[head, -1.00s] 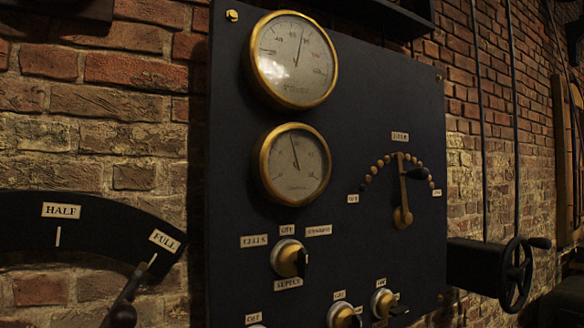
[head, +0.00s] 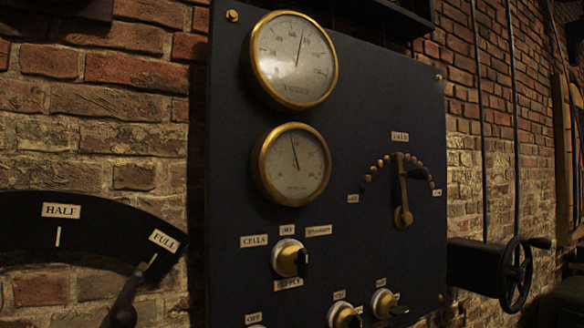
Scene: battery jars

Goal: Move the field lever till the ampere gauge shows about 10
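The gauge lettering is too blurred to tell which shows amperes or to read values. Neither of my grippers is in view.
A selector knob (head: 289,258) and more knobs (head: 385,303) sit low on the panel. At the left is a dark quadrant (head: 95,222) marked HALF and FULL, its lever (head: 124,298) near FULL. A handwheel (head: 515,275) stands out at the right.

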